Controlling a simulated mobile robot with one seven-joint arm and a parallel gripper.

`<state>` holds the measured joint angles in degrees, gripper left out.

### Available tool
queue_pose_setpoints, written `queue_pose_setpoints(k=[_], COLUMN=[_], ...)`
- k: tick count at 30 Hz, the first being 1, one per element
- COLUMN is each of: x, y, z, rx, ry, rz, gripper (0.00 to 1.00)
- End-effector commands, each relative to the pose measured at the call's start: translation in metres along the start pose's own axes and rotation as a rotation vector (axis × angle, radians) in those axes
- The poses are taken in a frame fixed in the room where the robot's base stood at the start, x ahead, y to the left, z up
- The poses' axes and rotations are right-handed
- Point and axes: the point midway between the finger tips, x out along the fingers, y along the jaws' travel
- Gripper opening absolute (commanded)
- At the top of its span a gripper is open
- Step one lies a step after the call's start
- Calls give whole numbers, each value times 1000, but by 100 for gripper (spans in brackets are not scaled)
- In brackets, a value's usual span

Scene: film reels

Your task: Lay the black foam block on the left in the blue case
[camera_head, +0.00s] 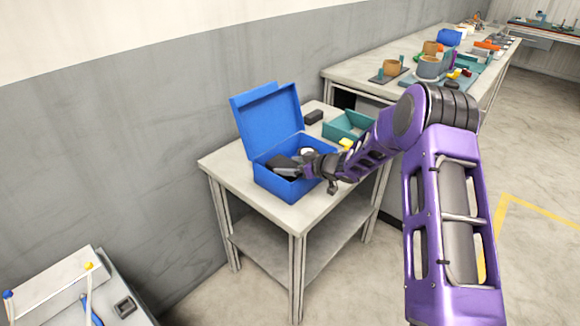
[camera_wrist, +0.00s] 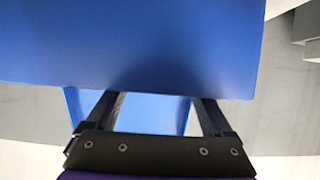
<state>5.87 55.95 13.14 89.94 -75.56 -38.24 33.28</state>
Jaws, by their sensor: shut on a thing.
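The blue case (camera_head: 292,190) stands open on a small white table, its lid (camera_head: 268,117) raised at the back. A black foam block (camera_head: 282,165) is at the case's opening, at the end of my gripper (camera_head: 297,164). My gripper is shut on this block; the block looks slightly tilted. I cannot tell whether it touches the case floor. In the wrist view, a large blue panel (camera_wrist: 135,40) hides my fingertips and the block. A second dark block (camera_head: 313,117) lies on the table behind the case, to the right.
A teal tray (camera_head: 350,124) stands right of the case on the same table (camera_head: 235,174), with a small yellow thing (camera_head: 345,142) near it. The raised lid is close behind my gripper. A longer cluttered bench (camera_head: 345,75) stands behind. The table's front left corner is clear.

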Motion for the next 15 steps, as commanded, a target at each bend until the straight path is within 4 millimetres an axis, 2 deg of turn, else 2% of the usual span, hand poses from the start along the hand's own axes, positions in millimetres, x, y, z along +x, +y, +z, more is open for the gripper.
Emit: queue_pose_setpoints(k=[15], x=[5], y=[0], z=[11], rx=[1], ry=[0], rz=[0], gripper=[33])
